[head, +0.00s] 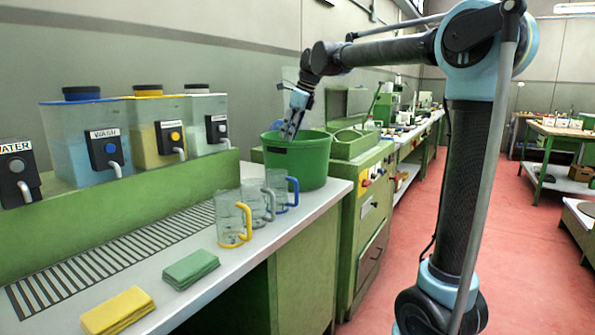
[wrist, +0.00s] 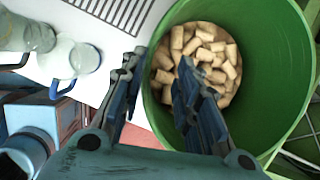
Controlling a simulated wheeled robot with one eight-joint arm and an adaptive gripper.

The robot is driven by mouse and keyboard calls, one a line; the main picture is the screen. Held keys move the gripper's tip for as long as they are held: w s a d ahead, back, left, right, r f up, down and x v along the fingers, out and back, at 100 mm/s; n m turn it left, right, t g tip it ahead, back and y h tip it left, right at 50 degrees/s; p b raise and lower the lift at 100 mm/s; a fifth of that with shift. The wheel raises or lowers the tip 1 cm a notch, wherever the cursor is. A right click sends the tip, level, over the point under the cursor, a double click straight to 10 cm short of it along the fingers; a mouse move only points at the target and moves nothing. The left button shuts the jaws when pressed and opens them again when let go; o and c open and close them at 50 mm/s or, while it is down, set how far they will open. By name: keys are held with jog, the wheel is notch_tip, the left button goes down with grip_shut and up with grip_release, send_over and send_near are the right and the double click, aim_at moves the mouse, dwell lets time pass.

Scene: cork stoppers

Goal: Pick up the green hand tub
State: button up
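The green hand tub (head: 305,163) stands on the white counter at its far end, upright. In the wrist view the tub (wrist: 268,95) fills the right side, and cork stoppers (wrist: 205,58) lie in its bottom. My gripper (head: 290,130) points down at the tub's rim. In the wrist view its fingers (wrist: 156,68) are apart, one outside the tub and one over its inside, with the rim between them. I cannot tell whether either finger touches the wall.
Glass mugs with yellow (head: 231,219), grey and blue (head: 283,188) handles stand close in front of the tub. Green (head: 191,269) and yellow (head: 118,311) cloths lie nearer. Liquid dispensers (head: 85,140) line the wall side. A green machine (head: 362,190) stands beyond the tub.

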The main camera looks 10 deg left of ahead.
send_over(284, 163)
jog(key=shift+f, duration=2.45)
grip_shut()
